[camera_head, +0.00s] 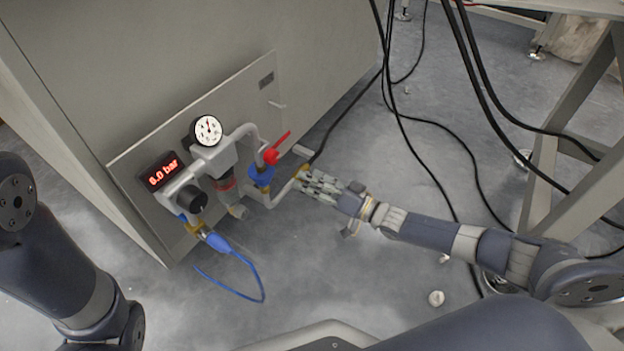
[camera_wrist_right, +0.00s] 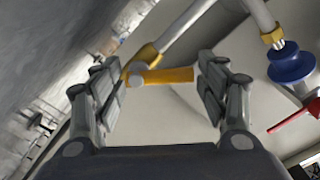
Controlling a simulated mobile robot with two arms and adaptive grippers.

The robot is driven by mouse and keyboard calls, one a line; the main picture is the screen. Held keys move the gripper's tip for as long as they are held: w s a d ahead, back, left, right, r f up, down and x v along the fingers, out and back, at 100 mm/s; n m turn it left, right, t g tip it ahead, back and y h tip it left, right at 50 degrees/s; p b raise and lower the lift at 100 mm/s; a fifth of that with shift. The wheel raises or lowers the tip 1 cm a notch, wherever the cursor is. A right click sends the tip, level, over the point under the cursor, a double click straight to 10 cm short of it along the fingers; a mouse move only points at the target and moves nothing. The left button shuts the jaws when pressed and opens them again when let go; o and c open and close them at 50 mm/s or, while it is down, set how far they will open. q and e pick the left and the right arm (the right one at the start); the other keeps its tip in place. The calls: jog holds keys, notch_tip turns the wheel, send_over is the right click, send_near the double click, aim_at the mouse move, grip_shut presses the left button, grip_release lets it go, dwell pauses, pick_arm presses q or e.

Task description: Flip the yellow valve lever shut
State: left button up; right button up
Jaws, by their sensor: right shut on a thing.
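The yellow valve lever (camera_wrist_right: 168,76) shows in the right wrist view as a short yellow bar. It lies between the two fingers of my right gripper, at an angle to the grey pipe (camera_wrist_right: 180,35) it sits on. My right gripper (camera_head: 318,186) is at the low end of the pipework in the head view, shut on the lever. Its fingers hide most of the lever there; a small yellow part (camera_head: 303,172) shows at the pipe end. My left arm shows at the left edge of the head view, but its gripper is outside the picture.
A panel carries a pressure gauge (camera_head: 207,130), a red display reading 6.0 bar (camera_head: 163,173), a red lever (camera_head: 277,148) and a blue valve part (camera_head: 261,175). A blue hose (camera_head: 251,268) hangs below. Black cables (camera_head: 405,125) run behind my right arm.

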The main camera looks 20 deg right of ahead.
jog(key=shift+w+d+r+m+p, duration=0.15)
jog(key=shift+w+d+m, duration=0.1)
jog(key=shift+m, duration=1.35)
jog(key=shift+w+d+r+m+p, duration=0.15)
jog(key=shift+w+d+m, duration=0.05)
jog(key=shift+m, duration=1.4)
jog(key=shift+w+d+r+m+p, duration=0.15)
jog(key=shift+w+d+m, duration=0.1)
jog(key=shift+m, duration=1.35)
jog(key=o, duration=1.1)
jog(key=shift+s, duration=0.1)
jog(key=v, duration=1.2)
